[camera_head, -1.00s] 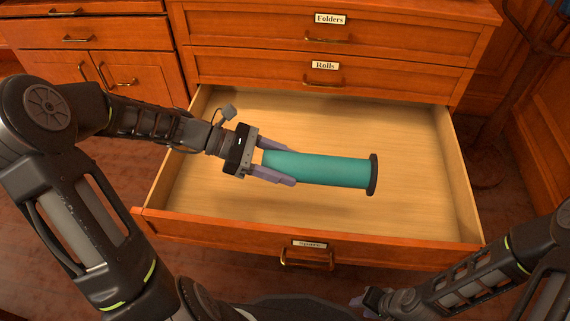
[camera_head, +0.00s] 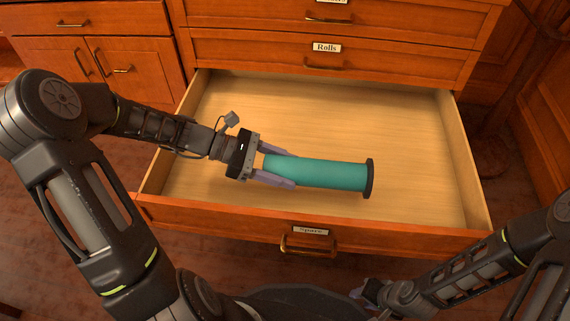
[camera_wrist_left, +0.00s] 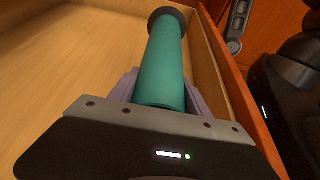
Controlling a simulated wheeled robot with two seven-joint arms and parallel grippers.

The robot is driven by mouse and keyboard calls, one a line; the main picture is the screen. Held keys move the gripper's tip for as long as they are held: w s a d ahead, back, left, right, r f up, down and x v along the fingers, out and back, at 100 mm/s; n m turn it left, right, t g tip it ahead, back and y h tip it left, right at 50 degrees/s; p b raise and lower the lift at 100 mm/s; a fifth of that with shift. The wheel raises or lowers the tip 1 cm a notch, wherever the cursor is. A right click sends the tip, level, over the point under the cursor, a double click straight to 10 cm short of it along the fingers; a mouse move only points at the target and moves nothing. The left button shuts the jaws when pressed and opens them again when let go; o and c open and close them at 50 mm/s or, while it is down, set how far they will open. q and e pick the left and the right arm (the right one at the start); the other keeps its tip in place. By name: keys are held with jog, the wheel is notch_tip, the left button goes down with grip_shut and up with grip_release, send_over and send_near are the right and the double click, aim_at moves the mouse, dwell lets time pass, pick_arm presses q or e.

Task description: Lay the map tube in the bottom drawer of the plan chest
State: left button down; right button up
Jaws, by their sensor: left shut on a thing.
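The map tube (camera_head: 320,173) is a teal cylinder with a dark end cap at its right end. My left gripper (camera_head: 278,167) is shut on its left end, one finger on each side. The tube lies roughly level over the open bottom drawer (camera_head: 410,115) of the plan chest; I cannot tell whether it touches the drawer floor. In the left wrist view the tube (camera_wrist_left: 164,65) points away from the gripper (camera_wrist_left: 165,95), near the drawer's front wall. My right gripper (camera_head: 368,292) is low in front of the drawer, mostly hidden, its jaws unclear.
The drawer is otherwise empty, with bare wood around the tube. Its front panel (camera_head: 400,240) bears a label that seems to read "Spare". The "Rolls" drawer (camera_head: 400,62) above is closed. A cabinet (camera_head: 135,70) stands at the left.

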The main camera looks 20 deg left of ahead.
pick_arm(q)
jog(key=shift+f+b, duration=0.75)
jog(key=shift+f, duration=1.7)
jog(key=shift+c, duration=2.1)
grip_release()
jog(key=shift+s+a+r, duration=0.1)
jog(key=shift+a+r, duration=0.2)
jog(key=shift+a, duration=0.15)
jog(key=p+v, duration=0.2)
jog(key=v, duration=0.4)
jog(key=shift+a+p, duration=0.1)
jog(key=shift+p, duration=0.3)
jog(key=shift+s+a, duration=0.15)
jog(key=shift+a, duration=0.1)
jog(key=shift+r, duration=0.1)
